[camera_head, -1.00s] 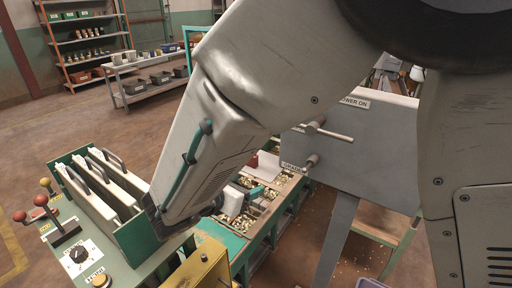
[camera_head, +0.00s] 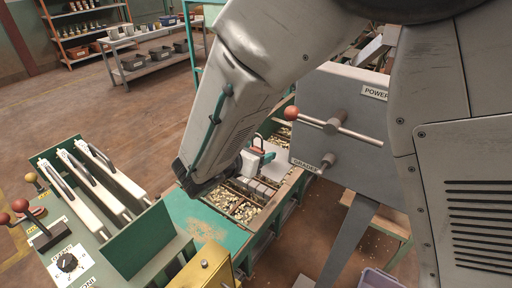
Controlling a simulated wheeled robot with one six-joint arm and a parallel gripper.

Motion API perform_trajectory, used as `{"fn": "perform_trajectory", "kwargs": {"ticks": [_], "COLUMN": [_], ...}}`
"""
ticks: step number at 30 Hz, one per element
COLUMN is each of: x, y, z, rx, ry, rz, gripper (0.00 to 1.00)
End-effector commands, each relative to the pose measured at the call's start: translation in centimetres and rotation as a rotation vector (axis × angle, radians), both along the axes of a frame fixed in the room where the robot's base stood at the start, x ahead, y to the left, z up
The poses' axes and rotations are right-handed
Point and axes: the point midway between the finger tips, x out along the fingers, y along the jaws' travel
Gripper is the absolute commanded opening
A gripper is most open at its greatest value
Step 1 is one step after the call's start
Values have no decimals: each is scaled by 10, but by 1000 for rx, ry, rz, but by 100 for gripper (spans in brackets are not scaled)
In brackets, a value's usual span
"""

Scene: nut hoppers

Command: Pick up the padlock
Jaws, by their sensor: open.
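The padlock (camera_head: 257,149) appears as a small reddish body with a thin dark shackle loop above it, by the sorting hopper in the middle of the view. Its lower part is covered. My gripper (camera_head: 260,158), pale with a teal part, is just in front of it at the end of my arm. The gripper is open. It overlaps the padlock in this view, and I cannot tell whether they touch.
A hopper tray (camera_head: 238,207) with several compartments of nuts lies below my gripper. A grey panel (camera_head: 340,115) with projecting rods stands close to the right. A green console (camera_head: 140,240) with levers is at left. A yellow box (camera_head: 207,270) stands in front.

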Motion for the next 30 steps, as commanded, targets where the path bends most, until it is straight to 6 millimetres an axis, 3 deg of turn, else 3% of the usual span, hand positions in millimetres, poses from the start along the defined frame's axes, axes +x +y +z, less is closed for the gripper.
{"fn": "perform_trajectory", "kwargs": {"ticks": [5, 13, 18, 19, 26, 30], "x": [15, 17, 16, 16, 16, 16], "y": [-12, -11, -11, -11, -10, -10], "z": [-9, -9, -9, -9, -9, 1], "rx": [0, 0, 0, 0, 0, 3], "ry": [0, 0, 0, 0, -1, -4], "rz": [0, 4, 4, 4, 5, 3], "gripper": [64, 64, 16, 13, 13, 13]}}
